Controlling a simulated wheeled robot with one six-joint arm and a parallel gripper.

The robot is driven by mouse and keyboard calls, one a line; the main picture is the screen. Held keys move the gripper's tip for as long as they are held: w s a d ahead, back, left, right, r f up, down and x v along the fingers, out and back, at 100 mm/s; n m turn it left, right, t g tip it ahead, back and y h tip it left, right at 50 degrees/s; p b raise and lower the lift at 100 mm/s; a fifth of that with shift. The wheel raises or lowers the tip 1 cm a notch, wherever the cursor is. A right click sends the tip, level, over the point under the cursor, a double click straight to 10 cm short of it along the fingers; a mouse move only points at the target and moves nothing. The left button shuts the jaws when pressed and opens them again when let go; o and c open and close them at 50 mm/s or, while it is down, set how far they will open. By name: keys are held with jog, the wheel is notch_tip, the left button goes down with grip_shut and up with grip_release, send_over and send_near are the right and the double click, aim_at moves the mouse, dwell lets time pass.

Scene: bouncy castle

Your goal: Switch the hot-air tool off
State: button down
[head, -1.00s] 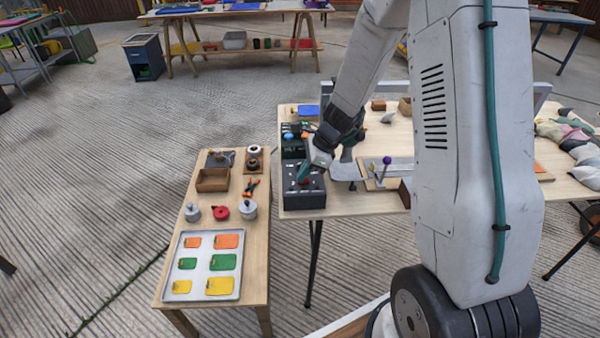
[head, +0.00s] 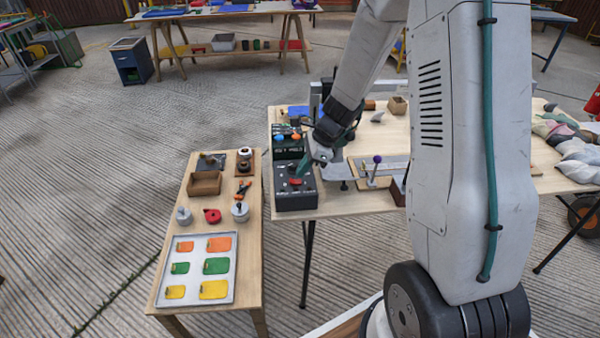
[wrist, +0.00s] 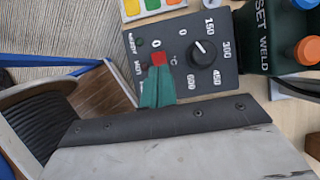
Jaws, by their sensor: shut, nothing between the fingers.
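The dark control box (head: 297,203) stands at the near left corner of the larger wooden table; it also shows in the wrist view (wrist: 233,82). It has a red switch (wrist: 158,58) beside a "0" mark, and a black dial (wrist: 203,52) whose white line points roughly toward 0. My gripper (head: 305,166) is shut, with nothing held. Its green fingertips (wrist: 157,82) are right at the red switch in the wrist view and cover its lower side. I cannot tell whether they touch it, nor which way the switch is tipped.
A dark green box marked "SET WELD" (wrist: 262,35) with an orange knob (wrist: 307,50) stands beside the control box. A ruled plate with a purple-knobbed lever (head: 377,160) lies to the right. A low table (head: 215,285) with a tray (head: 198,250) stands left.

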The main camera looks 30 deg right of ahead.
aim_at(295, 181)
jog(key=v, duration=0.5)
jog(key=shift+s+d+r, duration=0.1)
jog(key=shift+d+r, duration=0.05)
jog(key=shift+r, duration=0.15)
jog(key=shift+r, duration=0.1)
jog(key=shift+y, duration=0.3)
jog(key=v, duration=0.3)
jog(key=a+v, duration=0.1)
jog(key=v, duration=0.1)
jog(key=shift+s+d+r, duration=0.2)
jog(key=shift+s+r, duration=0.1)
jog(key=shift+r, duration=0.25)
jog(key=x, duration=1.4)
jog(key=shift+w+d, duration=0.1)
jog(key=shift+w, duration=0.05)
jog(key=shift+d+f, duration=0.1)
